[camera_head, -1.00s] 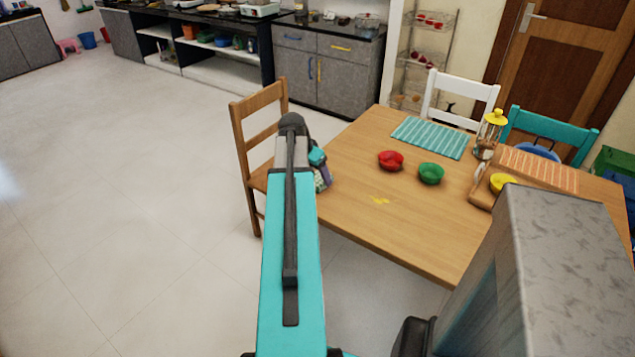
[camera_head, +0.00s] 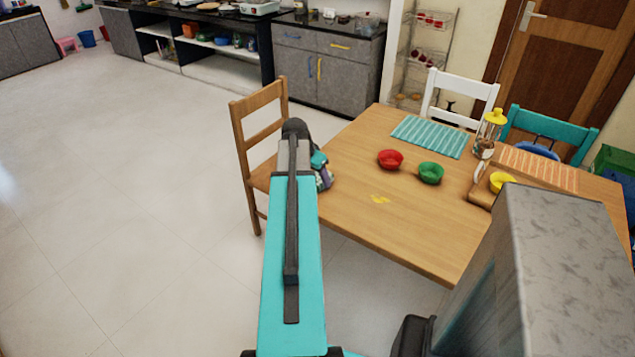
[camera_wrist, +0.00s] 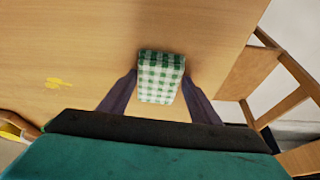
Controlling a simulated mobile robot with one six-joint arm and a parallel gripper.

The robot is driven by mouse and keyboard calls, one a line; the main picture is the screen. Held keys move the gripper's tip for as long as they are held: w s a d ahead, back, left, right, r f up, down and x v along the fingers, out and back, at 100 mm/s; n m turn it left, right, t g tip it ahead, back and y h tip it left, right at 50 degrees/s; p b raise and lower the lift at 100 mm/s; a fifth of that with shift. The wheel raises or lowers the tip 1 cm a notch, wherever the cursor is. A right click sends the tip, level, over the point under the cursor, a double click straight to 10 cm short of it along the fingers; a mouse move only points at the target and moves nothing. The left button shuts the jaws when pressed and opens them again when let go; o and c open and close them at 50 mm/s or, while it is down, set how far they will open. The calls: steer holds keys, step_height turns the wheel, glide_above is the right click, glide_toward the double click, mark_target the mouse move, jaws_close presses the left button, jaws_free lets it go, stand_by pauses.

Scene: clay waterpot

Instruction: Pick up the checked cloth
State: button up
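The checked cloth (camera_wrist: 160,78) is a folded green-and-white square lying on the wooden table near its edge. My gripper (camera_wrist: 160,88) is open above it, seen in the wrist view. One dark finger is on each side of the cloth, with a strip of table showing between each finger and the cloth's lower part. I cannot tell whether the fingertips touch the cloth. In the head view my arm mostly hides the gripper (camera_head: 322,172), and I cannot make out the cloth clearly there.
A wooden chair (camera_head: 258,125) stands close by my arm. The floor at left is clear.

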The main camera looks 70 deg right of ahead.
mark_target(317, 179)
steer(key=c, duration=0.7)
steer(key=shift+o, duration=0.2)
steer(key=shift+r, duration=0.15)
steer(key=shift+r+b, duration=0.35)
steer(key=shift+r, duration=1.15)
steer(key=shift+s+a+r, duration=0.1)
steer(key=shift+s+a, duration=0.05)
steer(key=shift+a, duration=0.1)
steer(key=s+a, duration=0.1)
steer(key=a, duration=0.1)
steer(key=s+a, duration=0.1)
steer(key=a, duration=0.1)
steer(key=s+a+b, duration=0.1)
steer(key=s+a, duration=0.1)
steer(key=shift+a+r, duration=0.35)
steer(key=shift+s+a+b, duration=0.25)
steer(key=shift+a+b, duration=0.15)
steer(key=shift+a, duration=0.1)
steer(key=shift+s+a+b, duration=0.25)
steer(key=shift+a+b, duration=0.15)
steer(key=shift+a, duration=0.1)
steer(key=shift+b, duration=0.55)
steer(key=b, duration=0.5)
steer(key=shift+s+a+b, duration=0.15)
steer(key=shift+s+b, duration=0.05)
steer(key=shift+b, duration=0.15)
